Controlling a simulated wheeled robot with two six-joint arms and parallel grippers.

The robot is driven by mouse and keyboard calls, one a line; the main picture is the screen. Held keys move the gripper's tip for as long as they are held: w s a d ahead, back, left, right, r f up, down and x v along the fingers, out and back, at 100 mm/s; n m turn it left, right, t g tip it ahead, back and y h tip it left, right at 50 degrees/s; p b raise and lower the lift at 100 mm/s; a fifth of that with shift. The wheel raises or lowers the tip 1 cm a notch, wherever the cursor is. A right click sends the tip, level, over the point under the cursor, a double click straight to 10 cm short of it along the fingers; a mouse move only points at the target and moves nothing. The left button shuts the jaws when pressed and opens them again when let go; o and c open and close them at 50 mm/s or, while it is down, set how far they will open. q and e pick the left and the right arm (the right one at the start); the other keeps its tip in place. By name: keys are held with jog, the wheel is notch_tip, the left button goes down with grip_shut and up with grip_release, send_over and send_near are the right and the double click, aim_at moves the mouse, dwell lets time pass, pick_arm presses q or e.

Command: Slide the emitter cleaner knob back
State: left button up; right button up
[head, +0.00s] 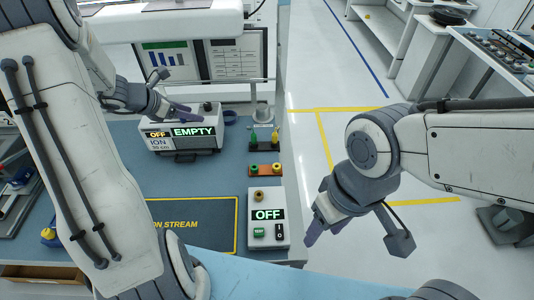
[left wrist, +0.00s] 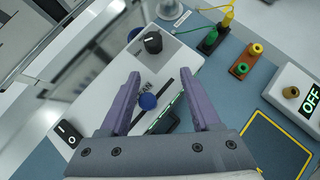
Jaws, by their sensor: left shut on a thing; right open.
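The ionizer (head: 212,142) is a white box with "OFF" and "EMPTY" displays, at the back of the blue bench. In the left wrist view its pale top (left wrist: 97,98) carries a round blue knob (left wrist: 147,101) beside a dark slot and partly hidden lettering ending in "AN". My left gripper (head: 185,108) is over this top. The head view hides the knob. My right gripper (head: 326,226) is open and empty, right of the bench.
A black dial (left wrist: 153,41) and a rocker switch (left wrist: 67,133) are also on the ionizer. A white control box (head: 268,232) showing "OFF" stands at the bench's front right. A dark "ION STREAM" mat (head: 200,240) lies in front.

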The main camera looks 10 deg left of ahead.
pick_arm(q)
jog(key=shift+s+d, duration=0.1)
jog(key=shift+d, duration=0.2)
jog(key=v, duration=1)
jog(key=s+d+f+m+g+b, duration=0.2)
jog(key=s+d+m+g, duration=0.1)
jog(key=d+m, duration=0.5)
jog(key=s+d+f+m+g+b, duration=0.3)
jog(key=d+m, duration=0.5)
jog(key=d, duration=0.7)
jog(key=shift+s+d+f+h, duration=0.2)
jog(key=shift+d+f+h, duration=0.05)
jog(key=shift+f+h, duration=0.05)
pick_arm(e)
jog(key=shift+d+f, duration=0.2)
jog(key=shift+f, duration=2.45)
pick_arm(q)
jog(key=shift+a, duration=0.1)
